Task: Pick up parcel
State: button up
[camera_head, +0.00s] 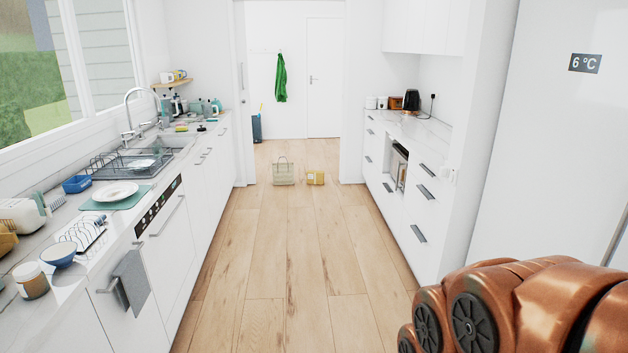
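A small yellow-tan box, which looks like the parcel (316,178), sits on the wooden floor at the far end of the aisle, near the doorway. A pale bag with handles (284,173) stands just left of it, with a small gap between them. My copper-coloured arm shows at the lower right, close to the camera and far from the box. My gripper is out of the picture.
The wooden floor (288,265) is clear between the left counter (90,245) with its dish rack and plates and the right drawers (420,195). A tall fridge (545,130) stands at right. A green coat (281,78) hangs beyond the doorway.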

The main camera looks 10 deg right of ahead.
aim_at(313, 178)
jog(key=u, duration=0.1)
jog(key=i, duration=2.25)
jog(key=u, duration=0.1)
jog(key=i, duration=5.2)
jog(key=z, duration=0.3)
jog(key=i, duration=2.75)
jog(key=z, duration=0.15)
